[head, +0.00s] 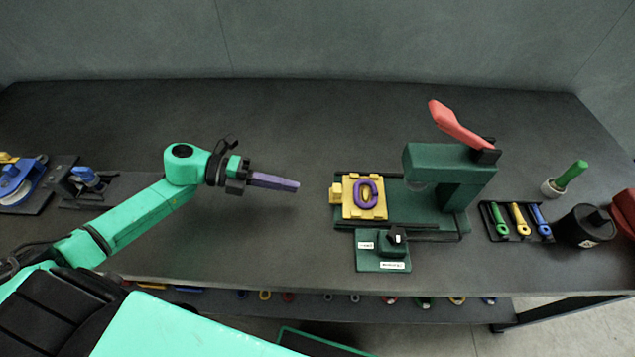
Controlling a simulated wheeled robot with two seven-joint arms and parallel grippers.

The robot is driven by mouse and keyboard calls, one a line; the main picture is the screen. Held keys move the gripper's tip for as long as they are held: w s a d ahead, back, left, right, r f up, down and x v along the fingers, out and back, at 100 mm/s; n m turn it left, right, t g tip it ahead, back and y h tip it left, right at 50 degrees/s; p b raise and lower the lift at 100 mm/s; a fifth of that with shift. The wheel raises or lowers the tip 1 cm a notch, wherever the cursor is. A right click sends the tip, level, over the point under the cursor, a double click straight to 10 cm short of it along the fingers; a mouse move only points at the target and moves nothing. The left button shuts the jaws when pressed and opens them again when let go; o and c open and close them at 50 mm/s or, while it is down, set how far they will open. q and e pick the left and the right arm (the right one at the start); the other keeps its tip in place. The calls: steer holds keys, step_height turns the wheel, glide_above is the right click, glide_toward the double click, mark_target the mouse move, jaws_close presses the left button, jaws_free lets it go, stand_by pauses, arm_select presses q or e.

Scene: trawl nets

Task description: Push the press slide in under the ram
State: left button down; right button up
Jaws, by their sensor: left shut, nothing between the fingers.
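The press slide (351,209) is a yellow plate with a small yellow block on its left end. It sits on the left part of the dark green press base (412,214), out to the left of the ram. A purple ring (376,192) lies on the slide. The press head (440,160) stands to the right with a red lever (455,123) raised; the ram's underside is mostly hidden. My left gripper (296,186) is shut and empty, its purple fingers pointing right, a short way left of the slide and apart from it. My right gripper is not in view.
A green control box (383,258) with a black knob stands in front of the press. To the right are a tray with several coloured tools (516,236), a black canister (580,229) and a green-handled brush (566,180). The table behind the press is clear.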

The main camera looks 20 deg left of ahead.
arm_select(q)
steer(key=p, duration=0.2)
glide_toward(373, 192)
steer(key=a, duration=0.1)
steer(key=a+f, duration=0.2)
steer(key=shift+s, duration=0.35)
steer(key=shift+d, duration=0.2)
steer(key=shift+w+d+f, duration=0.1)
steer(key=shift+w+f, duration=0.05)
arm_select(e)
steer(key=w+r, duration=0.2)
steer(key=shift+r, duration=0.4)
arm_select(q)
steer(key=shift+d, duration=0.3)
steer(key=d, duration=0.3)
steer(key=w+d, duration=0.1)
steer(key=d, duration=0.2)
steer(key=w+d+b, duration=0.1)
steer(key=d, duration=0.2)
steer(key=shift+w, duration=0.15)
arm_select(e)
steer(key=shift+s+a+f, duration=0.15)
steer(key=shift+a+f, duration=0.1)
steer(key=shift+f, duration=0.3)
